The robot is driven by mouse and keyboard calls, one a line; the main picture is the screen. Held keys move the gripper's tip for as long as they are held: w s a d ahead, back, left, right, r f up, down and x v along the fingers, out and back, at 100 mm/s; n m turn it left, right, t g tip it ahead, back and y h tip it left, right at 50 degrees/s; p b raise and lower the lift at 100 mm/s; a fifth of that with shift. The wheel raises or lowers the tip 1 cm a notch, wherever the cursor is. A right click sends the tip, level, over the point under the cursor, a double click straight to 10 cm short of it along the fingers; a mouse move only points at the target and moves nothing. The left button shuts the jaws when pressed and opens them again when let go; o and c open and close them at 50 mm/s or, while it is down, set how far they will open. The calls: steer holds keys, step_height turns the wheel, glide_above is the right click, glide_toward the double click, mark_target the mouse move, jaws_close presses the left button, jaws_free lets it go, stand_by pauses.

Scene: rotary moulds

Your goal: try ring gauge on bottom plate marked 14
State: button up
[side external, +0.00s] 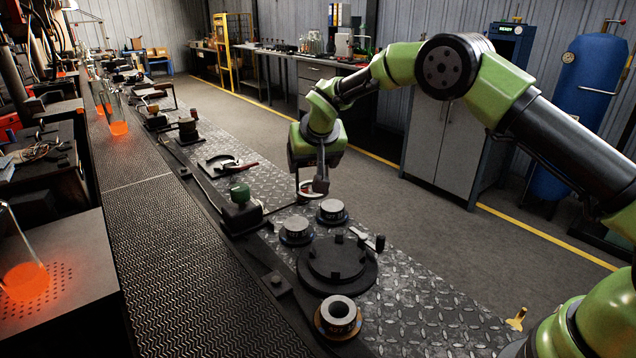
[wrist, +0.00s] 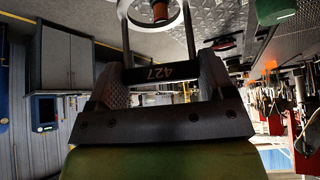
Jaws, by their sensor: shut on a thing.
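My gripper (side external: 308,180) hangs over the walkway side of the bench, above and behind the group of moulds. In the wrist view its two jaws (wrist: 160,76) are shut on the dark grip of the ring gauge, which bears the orange number 427. Two rods run from the grip to the pale ring (wrist: 153,27). A reddish-brown cylindrical thing shows inside the ring's outline; I cannot tell its distance. Three grey metal rings on round bases stand on the bench: back (side external: 332,211), left (side external: 296,230) and front (side external: 338,315).
A dark round plate (side external: 337,262) with raised blocks lies between the grey rings. A green-topped fixture (side external: 240,204) stands left of my gripper. Glowing orange glass pieces (side external: 24,280) stand far left. Bare diamond plate (side external: 440,322) is free at front right.

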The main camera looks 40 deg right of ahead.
glide_above(297, 225)
steer(key=shift+f, duration=2.4)
steer(key=shift+f, duration=1.8)
stand_by(1.1)
step_height(297, 225, up, 7)
steer(key=shift+r, duration=0.2)
stand_by(1.4)
stand_by(0.4)
